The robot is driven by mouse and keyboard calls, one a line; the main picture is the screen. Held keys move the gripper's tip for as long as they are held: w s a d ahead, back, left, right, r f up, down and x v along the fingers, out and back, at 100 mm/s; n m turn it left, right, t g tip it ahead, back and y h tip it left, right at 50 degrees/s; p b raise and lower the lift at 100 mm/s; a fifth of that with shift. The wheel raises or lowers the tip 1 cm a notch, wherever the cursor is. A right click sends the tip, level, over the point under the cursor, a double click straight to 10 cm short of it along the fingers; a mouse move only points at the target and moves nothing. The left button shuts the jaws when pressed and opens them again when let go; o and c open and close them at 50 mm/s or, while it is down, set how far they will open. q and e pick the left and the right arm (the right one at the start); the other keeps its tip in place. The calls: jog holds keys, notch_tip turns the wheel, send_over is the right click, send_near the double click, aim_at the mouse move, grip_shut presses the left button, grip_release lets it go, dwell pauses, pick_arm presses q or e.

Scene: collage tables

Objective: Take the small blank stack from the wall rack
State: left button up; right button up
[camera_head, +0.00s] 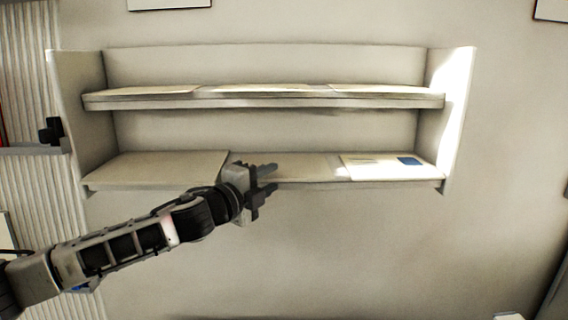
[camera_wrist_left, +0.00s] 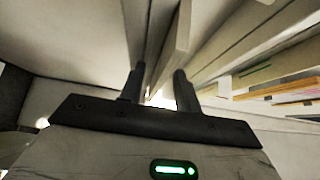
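The wall rack (camera_head: 265,69) is a pale two-shelf unit on the wall. On its lower shelf lie a wide plain sheet or stack (camera_head: 155,167) at left, a plain pale stack (camera_head: 305,167) in the middle, and a sheet with a blue patch (camera_head: 375,168) at right. I cannot tell for sure which is the small blank stack. My left gripper (camera_head: 267,179) is at the lower shelf's front edge, by the middle stack's left end. Its fingers (camera_wrist_left: 159,88) are apart, with a pale board edge seen beyond and between them; I see no grip on it. My right gripper is not in view.
The upper shelf (camera_head: 265,101) holds several pale flat sheets and sits above my left gripper. The rack has side walls at left (camera_head: 78,105) and right (camera_head: 455,110). The wall below the rack is clear. Coloured flat edges (camera_wrist_left: 280,92) show at right in the left wrist view.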

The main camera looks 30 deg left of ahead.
pick_arm(q)
grip_shut()
jog(key=shift+r, duration=0.2)
